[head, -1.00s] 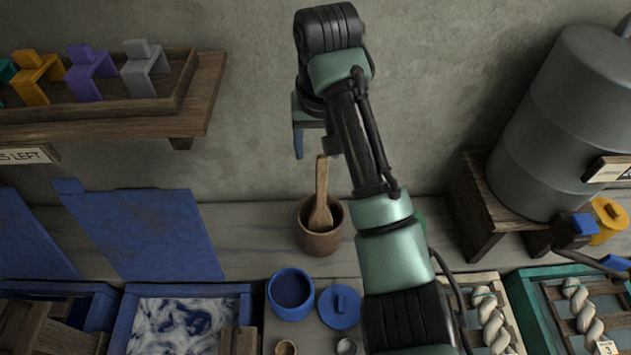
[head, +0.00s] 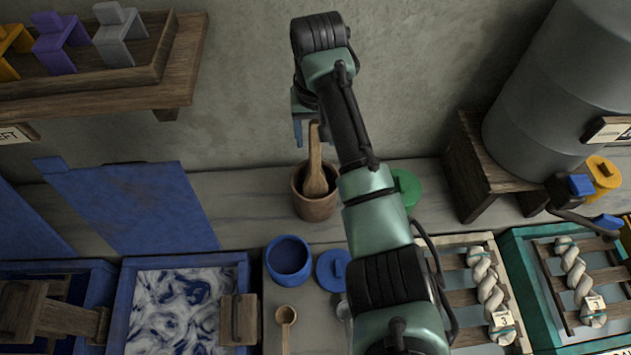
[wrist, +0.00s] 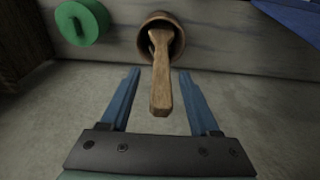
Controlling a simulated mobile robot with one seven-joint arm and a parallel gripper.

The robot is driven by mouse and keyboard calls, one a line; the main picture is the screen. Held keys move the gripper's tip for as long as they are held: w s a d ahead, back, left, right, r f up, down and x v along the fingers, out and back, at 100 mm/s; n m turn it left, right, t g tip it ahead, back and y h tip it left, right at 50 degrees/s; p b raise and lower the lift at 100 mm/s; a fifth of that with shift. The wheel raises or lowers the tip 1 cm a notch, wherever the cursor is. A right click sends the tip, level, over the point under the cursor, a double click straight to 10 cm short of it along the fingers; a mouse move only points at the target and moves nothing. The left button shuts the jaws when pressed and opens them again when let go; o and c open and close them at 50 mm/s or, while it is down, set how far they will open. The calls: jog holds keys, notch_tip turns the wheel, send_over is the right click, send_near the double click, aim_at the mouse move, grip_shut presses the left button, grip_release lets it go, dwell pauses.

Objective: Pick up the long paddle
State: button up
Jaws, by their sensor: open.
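The long wooden paddle (head: 315,172) stands leaning in a round brown wooden pot (head: 313,205) on the back ledge, handle up. In the wrist view the paddle's handle (wrist: 161,88) points toward me, with the pot (wrist: 160,22) behind it. My gripper (wrist: 160,80) is open, its two blue fingers on either side of the handle with gaps between, not visibly touching it. In the head view my gripper (head: 307,130) is at the handle's upper end, and my arm partly hides it.
A green lid (head: 405,188) lies right of the pot. A blue pot (head: 288,260) and blue lid (head: 333,269) stand in front. A grey barrel (head: 555,90) on a wooden stand is at right. A wooden shelf (head: 178,95) juts from the wall at upper left.

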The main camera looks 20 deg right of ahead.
aim_at(315, 145)
jog(key=f, duration=0.3)
jog(key=shift+w+f, duration=0.2)
grip_shut()
